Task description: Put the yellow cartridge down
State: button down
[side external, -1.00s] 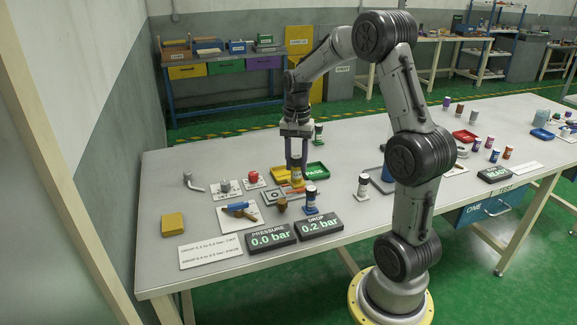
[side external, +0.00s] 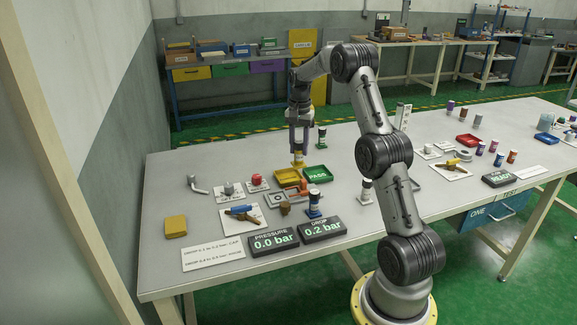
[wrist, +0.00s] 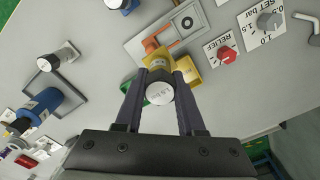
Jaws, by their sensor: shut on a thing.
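My gripper (side external: 299,147) is shut on the yellow cartridge (side external: 298,159), which hangs about upright with its yellow part below the fingers. In the wrist view the cartridge (wrist: 157,62) shows its white cap towards me, between the two fingertips. In the side view it appears just behind the yellow tray (side external: 284,179) and the green PASS tray (side external: 318,173). I cannot tell whether its lower end touches anything. The wrist view shows parts of the yellow tray (wrist: 190,72) and green tray (wrist: 126,87), partly hidden by the fingers and cartridge.
A test fixture with an orange part (side external: 304,188) stands in front of the trays. A blue cartridge (side external: 314,206), pressure display (side external: 273,241) and drop display (side external: 321,228) are nearer the front edge. A dark-and-green cartridge (side external: 321,138) stands behind.

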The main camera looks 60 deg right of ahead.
jog(key=shift+w+d+f, duration=1.1)
jog(key=shift+w+f, duration=0.05)
jog(key=shift+f, duration=0.65)
jog(key=shift+w+d+f, duration=1.1)
jog(key=shift+d+f, duration=0.05)
jog(key=shift+f, duration=0.7)
jog(key=shift+w+d+f, duration=1.1)
jog(key=shift+w+f, duration=0.05)
jog(key=shift+f, duration=0.65)
jog(key=shift+f, duration=0.15)
jog(key=c, duration=0.5)
grip_release()
